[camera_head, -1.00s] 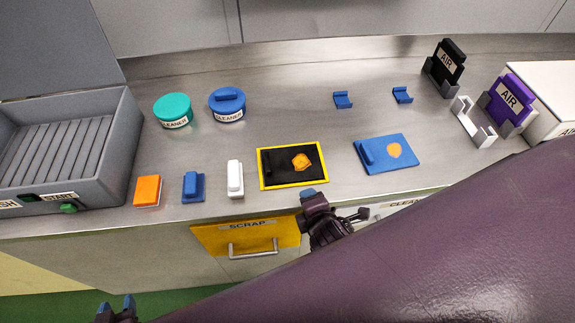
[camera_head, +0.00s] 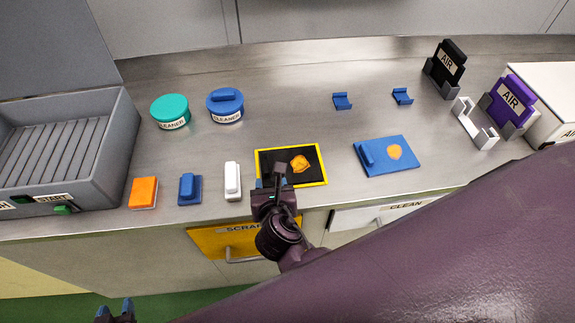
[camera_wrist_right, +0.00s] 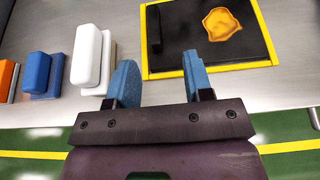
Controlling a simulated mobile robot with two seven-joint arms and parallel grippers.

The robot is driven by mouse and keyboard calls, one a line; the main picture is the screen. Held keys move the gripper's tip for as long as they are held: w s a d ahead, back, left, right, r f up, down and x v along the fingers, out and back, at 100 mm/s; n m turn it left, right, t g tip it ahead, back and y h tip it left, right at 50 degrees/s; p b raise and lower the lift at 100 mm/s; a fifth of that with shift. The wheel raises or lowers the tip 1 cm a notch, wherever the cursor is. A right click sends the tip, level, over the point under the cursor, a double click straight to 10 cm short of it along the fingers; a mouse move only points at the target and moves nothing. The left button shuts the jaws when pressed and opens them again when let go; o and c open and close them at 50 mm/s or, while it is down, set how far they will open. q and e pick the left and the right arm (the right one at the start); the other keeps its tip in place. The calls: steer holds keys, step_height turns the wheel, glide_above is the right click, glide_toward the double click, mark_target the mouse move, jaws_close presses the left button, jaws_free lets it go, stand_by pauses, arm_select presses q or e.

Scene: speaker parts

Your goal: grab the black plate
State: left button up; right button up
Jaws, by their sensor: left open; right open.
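The black plate (camera_head: 312,174) lies flat on the metal counter near its front edge. It has a yellow border, a dark raised grip on its left part and an orange patch (camera_head: 300,163). In the right wrist view the plate (camera_wrist_right: 245,52) fills the upper right, its far end cut off. My right gripper (camera_head: 271,184) is open and empty at the plate's front left edge, covering part of it. In the right wrist view the right gripper (camera_wrist_right: 160,75) has one fingertip overlapping the yellow border. My left gripper (camera_head: 115,308) is open and empty at the bottom left, away from the plate.
A white block (camera_head: 233,181), a blue block (camera_head: 190,189) and an orange block (camera_head: 143,193) stand left of the plate. A blue plate (camera_head: 400,160) lies to its right. Two round cleaner containers, teal (camera_head: 169,109) and blue (camera_head: 226,103), stand behind. A yellow scrap drawer (camera_head: 215,242) is below.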

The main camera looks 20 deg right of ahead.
mark_target(265, 164)
steer(key=x, duration=0.2)
steer(key=shift+w+d+f, duration=0.1)
steer(key=shift+w+f, duration=0.05)
steer(key=shift+w, duration=0.2)
steer(key=x, duration=0.4)
steer(key=shift+w+a+b, duration=0.35)
steer(key=shift+a+b, duration=0.05)
steer(key=shift+w+d+f, duration=0.1)
steer(key=shift+w+d, duration=0.1)
steer(key=shift+w, duration=0.25)
steer(key=shift+c, duration=0.5)
jaws_close()
